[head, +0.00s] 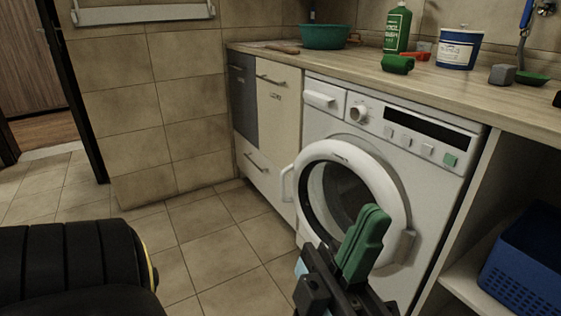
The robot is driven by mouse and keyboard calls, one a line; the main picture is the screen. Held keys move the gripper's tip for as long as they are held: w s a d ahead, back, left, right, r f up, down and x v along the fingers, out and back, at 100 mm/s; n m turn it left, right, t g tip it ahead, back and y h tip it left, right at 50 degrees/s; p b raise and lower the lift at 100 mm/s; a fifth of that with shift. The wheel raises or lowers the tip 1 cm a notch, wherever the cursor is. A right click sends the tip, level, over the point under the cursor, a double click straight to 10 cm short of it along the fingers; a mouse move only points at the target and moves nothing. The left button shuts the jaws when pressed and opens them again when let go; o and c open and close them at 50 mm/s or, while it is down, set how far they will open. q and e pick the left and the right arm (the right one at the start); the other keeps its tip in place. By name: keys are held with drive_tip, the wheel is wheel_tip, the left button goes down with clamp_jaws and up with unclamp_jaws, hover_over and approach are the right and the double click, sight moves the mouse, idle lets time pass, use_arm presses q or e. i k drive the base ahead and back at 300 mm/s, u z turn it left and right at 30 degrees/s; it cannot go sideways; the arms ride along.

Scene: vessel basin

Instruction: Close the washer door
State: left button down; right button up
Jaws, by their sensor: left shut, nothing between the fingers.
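The white washer (436,186) stands under the counter at the right. Its round door (389,181) has a white ring and dark glass, with a hinge at the lower right. The door handle (288,184) is at the left of the ring and overlaps the cabinet in the picture. The door seems to stand out from the washer front, partly open; I cannot tell how wide. My left gripper (371,222), with green fingers, is shut and empty. It is in front of the lower part of the door and hides some of it. I cannot tell whether it touches. My right gripper is not in view.
The wooden counter (345,66) above holds a green basin (325,36), a green bottle (397,28) and a blue-and-white tub (458,48). A blue basket (527,262) sits on a low shelf at the right. The tiled floor (239,265) left of the washer is clear.

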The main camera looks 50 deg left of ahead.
sight(399, 240)
drive_tip(key=z, duration=0.05)
drive_tip(key=k, duration=0.75)
drive_tip(key=u, duration=0.9)
drive_tip(key=i, duration=1.25)
drive_tip(key=z, duration=0.35)
